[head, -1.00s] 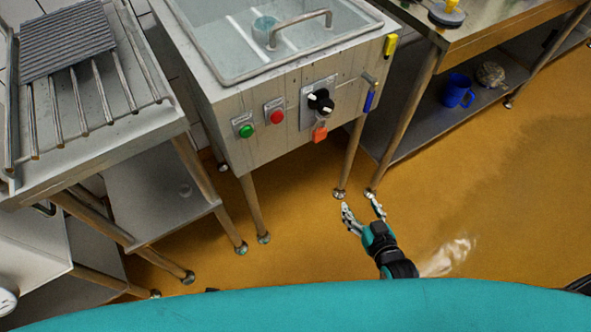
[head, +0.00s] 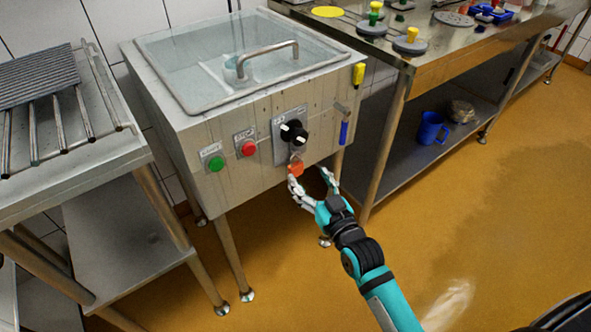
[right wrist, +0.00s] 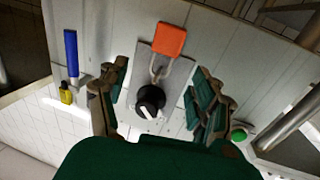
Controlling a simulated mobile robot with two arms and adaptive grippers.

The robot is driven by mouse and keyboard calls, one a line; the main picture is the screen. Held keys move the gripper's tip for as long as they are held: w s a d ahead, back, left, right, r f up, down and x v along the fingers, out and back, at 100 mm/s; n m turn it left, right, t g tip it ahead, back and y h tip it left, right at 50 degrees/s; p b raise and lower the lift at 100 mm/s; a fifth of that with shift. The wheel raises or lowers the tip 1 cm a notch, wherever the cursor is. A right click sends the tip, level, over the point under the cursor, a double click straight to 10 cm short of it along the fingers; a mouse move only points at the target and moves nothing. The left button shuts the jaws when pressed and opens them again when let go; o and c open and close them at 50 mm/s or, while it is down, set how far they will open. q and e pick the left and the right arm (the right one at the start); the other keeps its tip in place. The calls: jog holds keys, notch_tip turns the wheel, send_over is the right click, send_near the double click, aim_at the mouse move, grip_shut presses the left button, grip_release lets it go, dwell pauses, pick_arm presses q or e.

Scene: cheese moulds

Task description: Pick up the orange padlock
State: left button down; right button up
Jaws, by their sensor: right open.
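The orange padlock (head: 296,168) hangs by its shackle below the black rotary switch (head: 293,133) on the front of the steel machine. In the right wrist view the padlock (right wrist: 170,40) shows whole, with its grey shackle running to the black knob (right wrist: 150,98). My right gripper (head: 312,176) is open and empty, just in front of and slightly below the padlock. Its fingers (right wrist: 158,92) stand apart on either side of the switch in the wrist view. It is not clear whether a finger touches the padlock. My left gripper is not in view.
The machine front also has a green button (head: 216,163), a red button (head: 249,148) and a blue handle (head: 344,132). A slatted steel table (head: 85,170) stands at the left.

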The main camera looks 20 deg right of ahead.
aim_at(299, 166)
jog(key=shift+w+a+b, duration=0.15)
jog(key=shift+w+a, duration=0.05)
jog(key=shift+w, duration=0.75)
jog(key=shift+w+a+b, duration=0.2)
jog(key=shift+w, duration=0.8)
jog(key=shift+w+a+b, duration=0.15)
jog(key=shift+w+a, duration=0.05)
jog(key=shift+w, duration=0.75)
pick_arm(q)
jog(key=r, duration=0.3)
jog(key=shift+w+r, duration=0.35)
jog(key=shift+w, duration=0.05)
pick_arm(e)
grip_shut()
